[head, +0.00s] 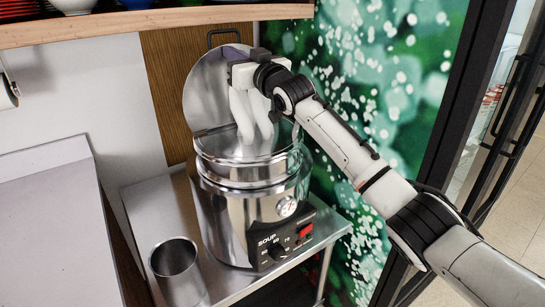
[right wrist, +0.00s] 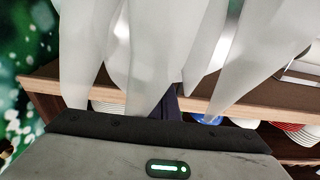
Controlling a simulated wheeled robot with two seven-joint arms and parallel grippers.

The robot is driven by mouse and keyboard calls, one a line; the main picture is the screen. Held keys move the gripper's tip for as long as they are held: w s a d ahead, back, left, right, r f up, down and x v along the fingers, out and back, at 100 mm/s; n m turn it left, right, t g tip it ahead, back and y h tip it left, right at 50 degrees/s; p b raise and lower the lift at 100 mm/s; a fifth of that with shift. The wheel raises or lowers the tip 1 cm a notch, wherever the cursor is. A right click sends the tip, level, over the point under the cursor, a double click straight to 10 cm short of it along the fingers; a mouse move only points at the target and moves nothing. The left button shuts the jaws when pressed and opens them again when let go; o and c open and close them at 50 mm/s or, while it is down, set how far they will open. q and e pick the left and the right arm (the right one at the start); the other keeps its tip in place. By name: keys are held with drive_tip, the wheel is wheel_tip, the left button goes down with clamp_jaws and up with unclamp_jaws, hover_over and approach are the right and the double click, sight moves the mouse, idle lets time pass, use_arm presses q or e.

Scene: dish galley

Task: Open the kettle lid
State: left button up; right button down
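The soup kettle (head: 230,218) is a shiny steel pot with a dial and a black control panel on its front. It stands on a small steel table. Its round steel lid (head: 205,100) stands raised at the back of the rim, with a dark handle (head: 223,36) at its top. My right gripper (head: 256,140) is in front of the lid, above the pot's opening, white fingers pointing down. In the right wrist view its pale fingers (right wrist: 150,60) look apart, with nothing held between them. Whether they touch the lid is unclear. My left gripper is not in view.
A steel cup (head: 174,258) stands on the table (head: 150,205) at front left. A steel counter (head: 55,235) is at the left. A wooden shelf (head: 150,20) with dishes runs above. A green patterned wall (head: 400,60) is close behind my right arm.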

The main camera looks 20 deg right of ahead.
drive_tip(key=shift+w, duration=0.1)
drive_tip(key=shift+w+a+f, duration=0.1)
drive_tip(key=shift+w+a, duration=0.1)
drive_tip(key=shift+w, duration=0.4)
drive_tip(key=shift+w+a+f, duration=0.1)
drive_tip(key=shift+w+a, duration=0.1)
drive_tip(key=shift+w, duration=0.4)
drive_tip(key=b+v, duration=0.1)
drive_tip(key=v, duration=1.3)
drive_tip(key=shift+s+r+b, duration=0.15)
drive_tip(key=shift+r+b, duration=0.05)
drive_tip(key=shift+b, duration=0.15)
drive_tip(key=shift+f, duration=0.1)
